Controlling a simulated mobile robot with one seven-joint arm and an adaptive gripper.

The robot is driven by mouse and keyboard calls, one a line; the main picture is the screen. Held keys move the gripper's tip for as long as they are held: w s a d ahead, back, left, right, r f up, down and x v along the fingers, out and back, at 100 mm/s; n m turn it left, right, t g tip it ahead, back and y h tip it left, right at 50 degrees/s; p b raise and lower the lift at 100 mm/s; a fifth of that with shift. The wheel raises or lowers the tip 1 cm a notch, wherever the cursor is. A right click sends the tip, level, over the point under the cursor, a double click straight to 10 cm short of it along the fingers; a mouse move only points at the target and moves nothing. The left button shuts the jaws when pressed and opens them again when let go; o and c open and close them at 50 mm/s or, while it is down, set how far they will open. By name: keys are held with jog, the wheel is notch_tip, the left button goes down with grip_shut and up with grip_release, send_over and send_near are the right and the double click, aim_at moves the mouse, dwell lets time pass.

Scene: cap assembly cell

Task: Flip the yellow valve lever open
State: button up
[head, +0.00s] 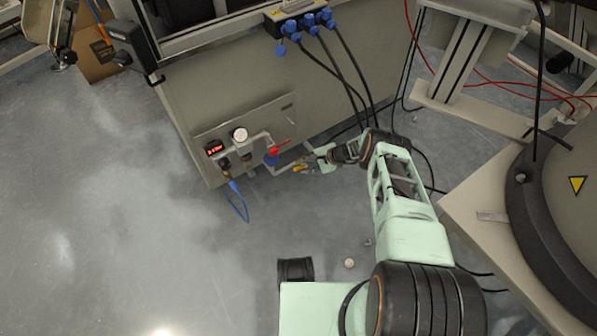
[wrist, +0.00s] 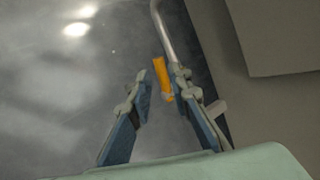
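The yellow valve lever (head: 299,168) is a small orange-yellow bar on a pipe low at the front of the grey cabinet. In the wrist view the lever (wrist: 161,72) stands nearly upright in the picture, between my two fingertips and nearer the right one. My gripper (head: 313,164) is right beside the lever in the head view. In the wrist view my gripper (wrist: 159,75) is open, with a clear gap between the left finger and the lever. I cannot tell whether the right finger touches the lever or its pipe.
A grey metal pipe (wrist: 168,35) runs up from the lever. Left of it on the cabinet are a red-handled blue valve (head: 272,155), a round gauge (head: 239,134), a red digital display (head: 214,148) and a blue hose (head: 238,200). Black cables (head: 345,75) hang behind my arm. The floor at left is clear.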

aim_at(298, 168)
jog(key=shift+b+x, duration=1.4)
jog(key=shift+x, duration=1.1)
grip_shut()
